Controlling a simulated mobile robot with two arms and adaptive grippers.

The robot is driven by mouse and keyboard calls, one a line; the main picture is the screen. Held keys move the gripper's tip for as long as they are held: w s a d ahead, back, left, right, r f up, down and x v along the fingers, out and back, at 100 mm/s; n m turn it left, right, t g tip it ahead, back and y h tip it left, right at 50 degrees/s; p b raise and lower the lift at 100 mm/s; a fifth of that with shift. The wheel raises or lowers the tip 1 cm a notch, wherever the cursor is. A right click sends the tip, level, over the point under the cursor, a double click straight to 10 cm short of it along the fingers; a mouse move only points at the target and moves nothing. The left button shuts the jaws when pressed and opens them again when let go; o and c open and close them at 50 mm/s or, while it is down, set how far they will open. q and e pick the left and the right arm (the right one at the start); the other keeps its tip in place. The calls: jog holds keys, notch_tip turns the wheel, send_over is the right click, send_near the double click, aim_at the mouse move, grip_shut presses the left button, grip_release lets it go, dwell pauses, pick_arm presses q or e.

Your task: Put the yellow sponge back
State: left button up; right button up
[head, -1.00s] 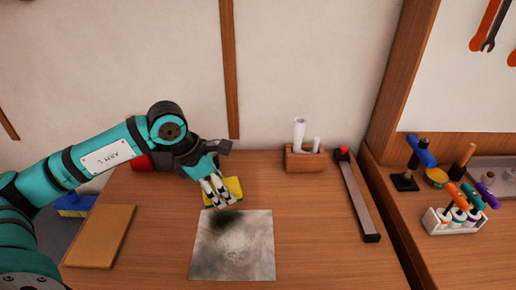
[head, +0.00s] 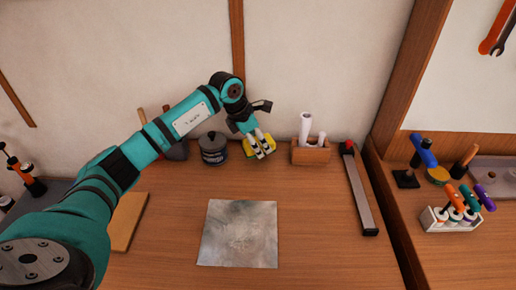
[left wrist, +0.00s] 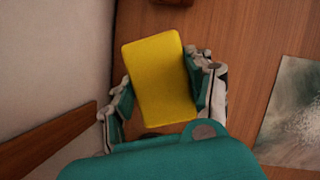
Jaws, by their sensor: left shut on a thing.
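The yellow sponge (head: 270,144) is in my left gripper (head: 260,147), near the back of the table by the wall. In the left wrist view the sponge (left wrist: 160,75) lies between the two fingers of the left gripper (left wrist: 163,95), one on each long side. The fingers are shut on it. In the head view the fingers cover part of the sponge, and I cannot tell whether its underside touches the table. My right gripper is not in view.
A grey metal plate (head: 238,235) lies in front of the gripper. A dark jar (head: 213,149) stands to its left, a wooden holder with white rolls (head: 311,153) to its right. A long bar (head: 360,190) lies further right. The table between plate and bar is clear.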

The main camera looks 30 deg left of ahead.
pick_arm(q)
notch_tip(320, 180, down, 3)
jog(key=shift+f+p, duration=0.1)
jog(key=shift+p, duration=0.45)
jog(key=shift+f, duration=0.2)
jog(key=o, duration=1)
jog(key=shift+r, duration=0.25)
jog(key=b+v, duration=0.1)
jog(key=v, duration=1.1)
jog(key=shift+f+b, duration=0.1)
jog(key=shift+b, duration=0.25)
